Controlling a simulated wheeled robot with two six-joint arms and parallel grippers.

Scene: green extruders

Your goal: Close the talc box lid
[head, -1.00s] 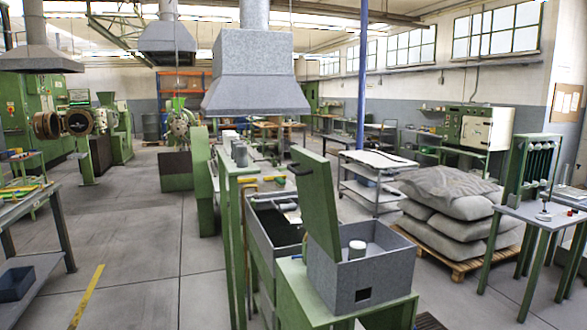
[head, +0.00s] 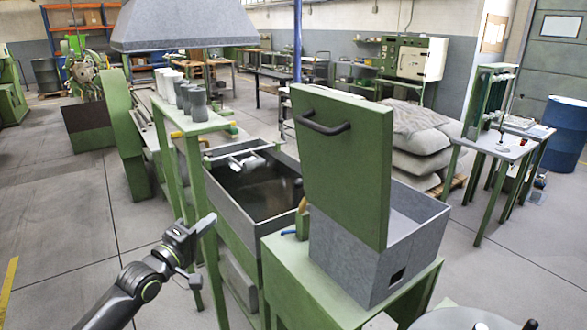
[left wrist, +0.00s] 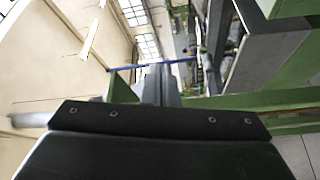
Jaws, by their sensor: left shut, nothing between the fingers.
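The talc box (head: 345,259) is a grey box on a green stand in the right half of the head view. Its green lid (head: 340,175) stands raised and nearly upright, with a dark bar handle (head: 323,127) on the face towards me. My left gripper (head: 207,223) is shut and empty, left of the box and apart from it, beside the green frame. In the left wrist view, a dark gripper part fills the bottom. My right gripper is not in view.
A dark-floored grey tub (head: 222,200) stands left of the box. A narrow green shelf with grey cups (head: 195,103) rises beside it. Stacked sacks (head: 420,140) and a small table (head: 492,146) stand behind on the right. Floor on the left is clear.

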